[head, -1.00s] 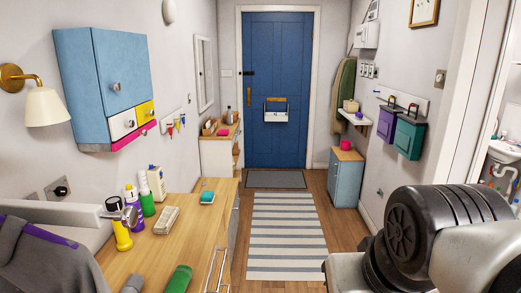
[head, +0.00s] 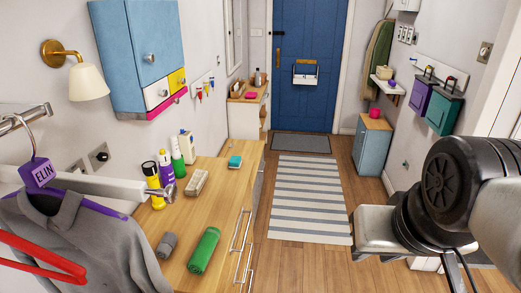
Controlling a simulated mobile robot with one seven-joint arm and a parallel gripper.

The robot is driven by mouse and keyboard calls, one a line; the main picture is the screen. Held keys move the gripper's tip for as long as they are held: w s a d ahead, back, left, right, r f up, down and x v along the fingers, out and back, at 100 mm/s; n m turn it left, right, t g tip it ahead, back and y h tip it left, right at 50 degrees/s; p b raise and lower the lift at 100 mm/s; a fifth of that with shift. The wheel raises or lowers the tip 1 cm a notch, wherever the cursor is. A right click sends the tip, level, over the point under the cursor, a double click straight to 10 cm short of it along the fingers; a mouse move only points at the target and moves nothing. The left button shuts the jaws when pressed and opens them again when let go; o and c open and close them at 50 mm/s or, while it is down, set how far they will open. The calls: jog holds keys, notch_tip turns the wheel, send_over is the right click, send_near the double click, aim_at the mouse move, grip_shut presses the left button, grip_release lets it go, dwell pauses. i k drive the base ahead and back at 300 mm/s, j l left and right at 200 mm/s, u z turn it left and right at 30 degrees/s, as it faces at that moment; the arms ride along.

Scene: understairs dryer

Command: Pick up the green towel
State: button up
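The green towel (head: 204,250) is a rolled cylinder lying on the wooden counter (head: 222,203) in the lower middle of the head view. A smaller grey roll (head: 167,245) lies just left of it, a little apart. Part of my arm shows at the right side, well away from the towel. My gripper's fingers are not visible.
A grey hoodie (head: 85,240) on a purple-tagged hanger and a red hanger (head: 45,262) are at the lower left, beside the counter. Several bottles (head: 171,172), a beige block (head: 197,183) and a teal item (head: 235,161) stand farther back. Floor right of the counter is clear.

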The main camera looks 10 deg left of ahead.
aim_at(201, 256)
jog(key=z, duration=0.25)
jog(key=i+l+z, duration=0.1)
jog(key=i+l, duration=0.25)
jog(key=i+l+z, duration=0.1)
jog(key=i+l, duration=0.2)
jog(key=l, duration=0.25)
jog(key=i+u, duration=0.2)
jog(key=u, duration=0.2)
jog(key=i+u, duration=0.2)
jog(key=u, duration=0.2)
jog(key=i+l+u, duration=0.1)
jog(key=u, duration=0.3)
jog(key=i+l+u, duration=0.15)
jog(key=i+u, duration=0.2)
jog(key=i+j+u, duration=0.1)
jog(key=u, duration=0.35)
jog(key=i+u, duration=0.2)
jog(key=u, duration=0.25)
jog(key=i+u, duration=0.15)
jog(key=u, duration=0.35)
jog(key=i+l+u, duration=0.1)
jog(key=u, duration=0.35)
